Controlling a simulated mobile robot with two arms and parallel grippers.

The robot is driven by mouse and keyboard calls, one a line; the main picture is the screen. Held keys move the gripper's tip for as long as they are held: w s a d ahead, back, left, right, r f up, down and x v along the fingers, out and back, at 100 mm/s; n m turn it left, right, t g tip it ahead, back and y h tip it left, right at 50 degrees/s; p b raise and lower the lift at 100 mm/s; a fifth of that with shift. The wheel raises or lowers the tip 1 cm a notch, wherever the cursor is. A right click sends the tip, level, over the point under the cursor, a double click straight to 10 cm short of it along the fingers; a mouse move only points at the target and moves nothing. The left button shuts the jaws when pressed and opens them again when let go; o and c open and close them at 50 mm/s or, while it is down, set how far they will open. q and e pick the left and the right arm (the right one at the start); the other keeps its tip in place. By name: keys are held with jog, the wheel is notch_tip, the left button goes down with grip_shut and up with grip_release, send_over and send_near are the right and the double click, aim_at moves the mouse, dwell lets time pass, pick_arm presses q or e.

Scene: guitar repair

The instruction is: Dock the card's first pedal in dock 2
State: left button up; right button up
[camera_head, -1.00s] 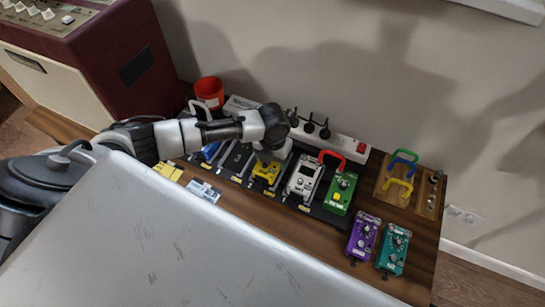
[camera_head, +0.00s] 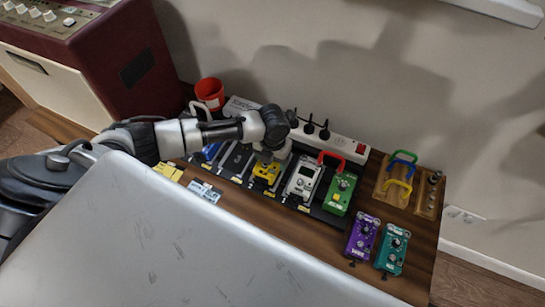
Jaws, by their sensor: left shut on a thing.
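The pedalboard (camera_head: 235,180) lies on the wooden bench and holds a row of pedals. From left to right I see a blue pedal (camera_head: 211,151), a dark slot, a yellow pedal (camera_head: 265,174), a white pedal with a small screen (camera_head: 302,178) and a green pedal (camera_head: 340,192). My left gripper (camera_head: 266,155) is at the top of the yellow pedal and shut on it; its fingertips are mostly hidden by the wrist. A purple pedal (camera_head: 362,238) and a teal pedal (camera_head: 393,249) stand off the board at the right front. My right gripper is not in view.
A white power strip (camera_head: 345,145) with black plugs runs behind the board. A red cup (camera_head: 209,92) stands at the back left. Yellow (camera_head: 168,171) and pale blue cards (camera_head: 204,191) lie in front. Coloured cables (camera_head: 401,170) sit at the right. A large amplifier (camera_head: 110,70) stands left.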

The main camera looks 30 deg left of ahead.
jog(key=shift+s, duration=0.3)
pick_arm(q)
jog(key=shift+p, duration=0.3)
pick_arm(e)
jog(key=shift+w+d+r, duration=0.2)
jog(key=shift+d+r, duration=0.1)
pick_arm(q)
jog(key=shift+f, duration=0.15)
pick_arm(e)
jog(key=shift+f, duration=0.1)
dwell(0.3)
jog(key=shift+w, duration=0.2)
pick_arm(q)
jog(key=shift+f+b, duration=0.2)
jog(key=shift+b, duration=0.1)
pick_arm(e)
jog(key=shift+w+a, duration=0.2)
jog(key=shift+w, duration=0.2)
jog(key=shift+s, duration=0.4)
